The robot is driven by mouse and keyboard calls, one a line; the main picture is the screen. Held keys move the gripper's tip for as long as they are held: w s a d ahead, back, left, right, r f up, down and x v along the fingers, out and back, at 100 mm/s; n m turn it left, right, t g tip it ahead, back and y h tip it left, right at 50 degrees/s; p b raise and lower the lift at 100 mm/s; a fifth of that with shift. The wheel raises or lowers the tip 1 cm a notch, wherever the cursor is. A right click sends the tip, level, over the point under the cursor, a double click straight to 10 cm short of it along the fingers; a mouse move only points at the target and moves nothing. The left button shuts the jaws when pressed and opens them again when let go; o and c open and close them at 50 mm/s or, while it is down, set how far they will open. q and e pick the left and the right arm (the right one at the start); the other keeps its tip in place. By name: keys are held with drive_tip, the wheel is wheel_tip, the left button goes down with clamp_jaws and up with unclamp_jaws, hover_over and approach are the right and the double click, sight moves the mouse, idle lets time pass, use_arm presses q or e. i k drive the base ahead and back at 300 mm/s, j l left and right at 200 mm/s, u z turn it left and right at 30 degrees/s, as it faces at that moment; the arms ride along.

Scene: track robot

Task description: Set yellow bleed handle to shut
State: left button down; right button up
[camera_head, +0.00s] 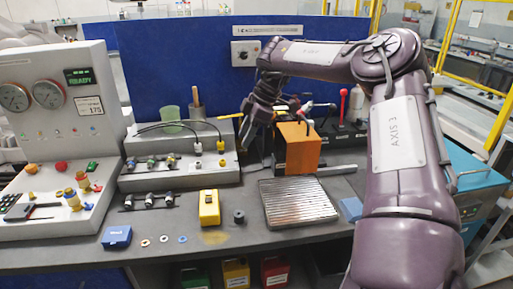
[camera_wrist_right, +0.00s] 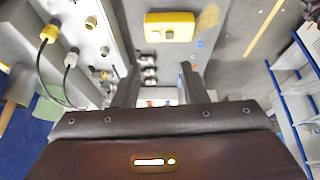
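In the head view a thin yellow handle (camera_head: 229,116) lies at the back of the bench, left of my right gripper (camera_head: 250,124). More yellow (camera_head: 282,107) shows just right of the gripper, above an orange block (camera_head: 297,150); I cannot tell whether it is the same handle, as the gripper covers the part between. The right gripper hangs over the back of the bench. In the right wrist view its fingers (camera_wrist_right: 158,78) are apart with nothing between them. Contact with the handle is not visible. My left gripper is not in view.
A gauge panel (camera_head: 65,130) stands at the left. A yellow box (camera_head: 209,207), also in the right wrist view (camera_wrist_right: 172,27), and a ribbed metal tray (camera_head: 297,202) lie in front. A red-topped lever (camera_head: 343,95) stands right of the orange block. A blue screen (camera_head: 180,65) closes the back.

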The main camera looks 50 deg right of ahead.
sight(240, 114)
drive_tip(key=i+l, duration=0.4)
drive_tip(key=l, duration=0.15)
drive_tip(key=i+l, duration=0.45)
drive_tip(key=l, duration=0.1)
